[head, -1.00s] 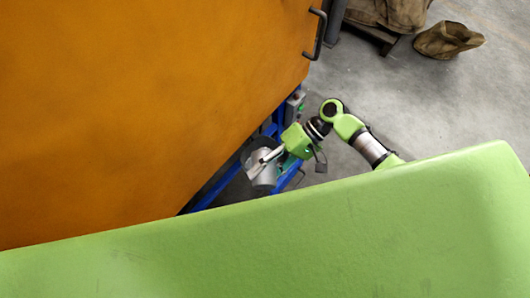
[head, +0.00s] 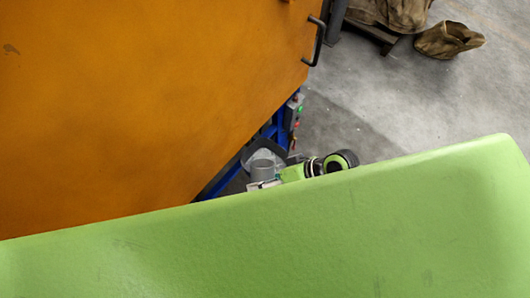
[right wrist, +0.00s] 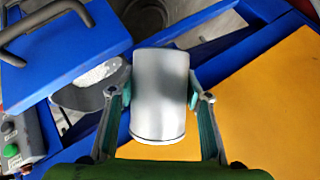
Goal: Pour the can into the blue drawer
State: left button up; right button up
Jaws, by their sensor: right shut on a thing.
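A plain grey can (right wrist: 160,95) is held between the two fingers of my right gripper (right wrist: 160,100) in the right wrist view. The can (head: 263,170) also shows in the head view, beside the lower edge of the orange panel. My right gripper (head: 264,184) there is partly hidden by my green body. A blue panel with a black handle (right wrist: 65,62), perhaps the blue drawer, is left of the can in the right wrist view. Whether the can holds anything is hidden. My left gripper is not in view.
A large orange panel (head: 130,90) with a black handle (head: 314,42) fills the head view's left. A control box with a green button (right wrist: 14,150) is at the wrist view's left. A dark round container (right wrist: 88,97) holds pale material.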

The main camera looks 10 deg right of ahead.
jog(key=shift+s+r+n+t, duration=0.2)
jog(key=shift+r+n+t, duration=0.1)
jog(key=shift+t, duration=0.3)
jog(key=shift+s+f+n+t+h, duration=0.35)
jog(key=shift+f+t, duration=0.15)
jog(key=shift+t, duration=0.1)
jog(key=shift+s, duration=0.15)
jog(key=shift+s+a+r+n+t, duration=0.1)
jog(key=shift+s+r+n+t, duration=0.2)
jog(key=shift+r+t, duration=0.35)
jog(key=shift+s+f+t+b, duration=0.1)
jog(key=shift+f+t+b, duration=0.25)
jog(key=shift+f+t, duration=0.15)
jog(key=shift+s+f+n+t+b, duration=0.2)
jog(key=shift+n+t+b, duration=0.25)
jog(key=shift+b, duration=0.1)
jog(key=shift+r+t, duration=0.3)
jog(key=shift+s+r+n+t, duration=0.2)
jog(key=shift+r+n+t, duration=0.25)
jog(key=shift+n+t, duration=0.05)
